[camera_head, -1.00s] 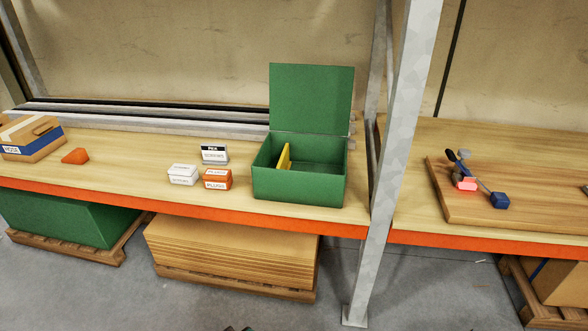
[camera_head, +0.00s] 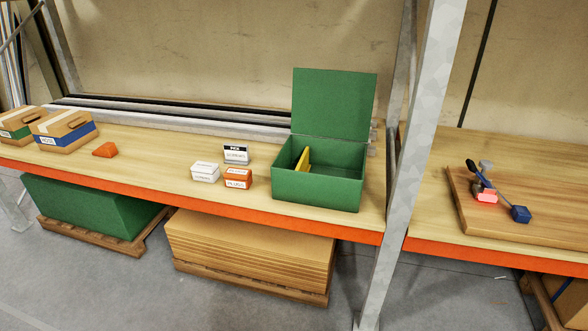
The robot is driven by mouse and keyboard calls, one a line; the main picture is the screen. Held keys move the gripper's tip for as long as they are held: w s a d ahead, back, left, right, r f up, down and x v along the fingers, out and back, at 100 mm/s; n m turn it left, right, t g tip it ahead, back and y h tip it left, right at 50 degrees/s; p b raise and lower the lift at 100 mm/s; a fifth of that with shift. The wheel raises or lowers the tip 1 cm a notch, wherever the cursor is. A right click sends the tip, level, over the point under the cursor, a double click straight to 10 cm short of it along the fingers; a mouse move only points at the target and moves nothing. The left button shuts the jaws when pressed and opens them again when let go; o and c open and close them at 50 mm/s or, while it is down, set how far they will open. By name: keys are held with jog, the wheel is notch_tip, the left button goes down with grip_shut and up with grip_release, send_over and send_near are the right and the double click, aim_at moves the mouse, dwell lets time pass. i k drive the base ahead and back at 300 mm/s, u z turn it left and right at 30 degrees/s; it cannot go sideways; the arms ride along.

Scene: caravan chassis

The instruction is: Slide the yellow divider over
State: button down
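The yellow divider (camera_head: 303,158) stands inside the open green box (camera_head: 316,190), toward the left part of its interior. Its lower part is hidden by the box's front wall. The box sits on the wooden shelf, with its green lid (camera_head: 334,104) raised upright at the back. My gripper is not in view.
Small boxes stand left of the green box: white (camera_head: 205,172), orange (camera_head: 238,179) and dark-topped (camera_head: 236,154). An orange wedge (camera_head: 105,150) and cardboard boxes (camera_head: 64,131) are further left. A grey upright post (camera_head: 421,150) stands right of the green box.

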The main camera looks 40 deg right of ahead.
aim_at(303, 164)
jog(key=u, duration=0.05)
jog(key=i, duration=0.9)
jog(key=z, duration=0.05)
